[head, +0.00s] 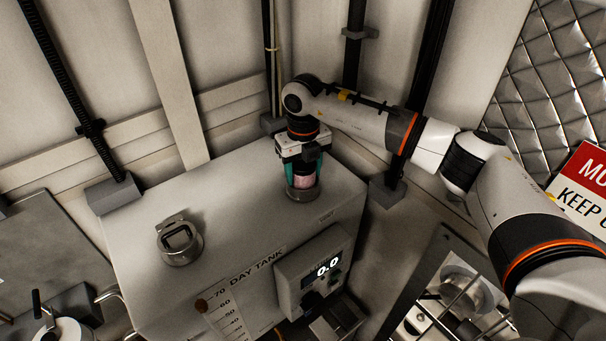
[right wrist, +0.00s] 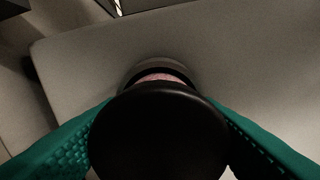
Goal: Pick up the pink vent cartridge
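The pink vent cartridge (head: 304,182) stands upright in a round grey collar (head: 303,194) on top of the day tank. My right gripper (head: 304,172) points down over it, with teal fingers on its left and right sides. In the right wrist view, a black round cap (right wrist: 158,135) fills the lower middle, and a thin strip of pink shows just beyond it. The teal fingers flank the cap, and their tips pass behind it. Whether they press on the cartridge is hidden. My left gripper is not in view.
The tank top (head: 235,180) is mostly bare. A metal fitting (head: 180,243) stands at its left. A display box (head: 315,270) is on the tank's front. Wall panels and black pipes rise close behind. A red and white sign (head: 582,185) is at far right.

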